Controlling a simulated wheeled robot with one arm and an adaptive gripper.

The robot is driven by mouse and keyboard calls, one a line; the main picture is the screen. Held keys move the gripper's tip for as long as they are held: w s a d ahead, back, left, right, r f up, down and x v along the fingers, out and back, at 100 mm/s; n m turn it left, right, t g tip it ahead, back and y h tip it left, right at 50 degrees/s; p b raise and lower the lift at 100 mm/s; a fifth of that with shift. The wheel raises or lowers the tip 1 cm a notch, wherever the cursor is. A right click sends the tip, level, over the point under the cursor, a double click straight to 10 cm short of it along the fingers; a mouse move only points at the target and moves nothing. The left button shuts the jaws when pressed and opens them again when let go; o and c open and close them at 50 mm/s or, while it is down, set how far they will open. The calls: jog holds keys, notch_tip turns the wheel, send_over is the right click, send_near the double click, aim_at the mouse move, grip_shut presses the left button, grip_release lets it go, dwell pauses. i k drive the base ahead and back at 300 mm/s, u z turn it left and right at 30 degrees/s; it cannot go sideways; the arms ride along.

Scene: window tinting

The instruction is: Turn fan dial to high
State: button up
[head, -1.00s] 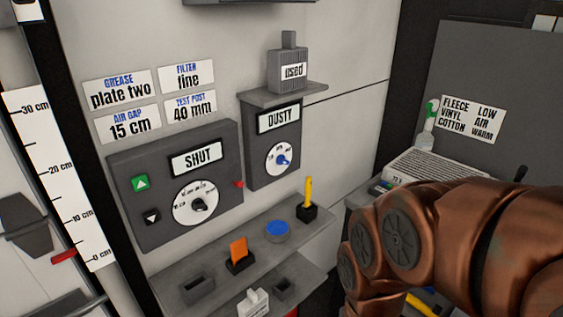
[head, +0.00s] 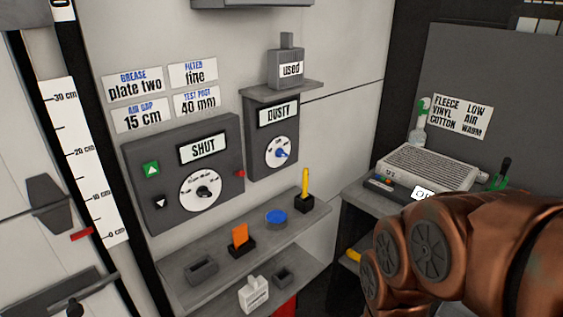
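A dark panel (head: 258,165) on the wall has a display (head: 278,111) reading DUSTY and a white round dial with a blue knob (head: 282,153). To its left, a larger dark panel (head: 226,157) has a display (head: 204,149) reading SHUT and a white dial with a black knob (head: 203,190). The small marks on both dials are too small to read, so I cannot tell which one is the fan dial. My copper arm fills the lower right, apart from both panels in the picture. My gripper is not in view.
A shelf (head: 215,255) below the panels holds an orange piece (head: 240,236), a blue disc (head: 276,217) and an upright yellow stick (head: 305,184). A vented grey device (head: 428,167) sits on the right bench. A grey box (head: 286,68) labelled "used" stands above the DUSTY panel.

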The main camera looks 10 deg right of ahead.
aim_at(280, 152)
jog(key=u, duration=0.75)
jog(key=i, duration=0.45)
jog(key=z, duration=0.05)
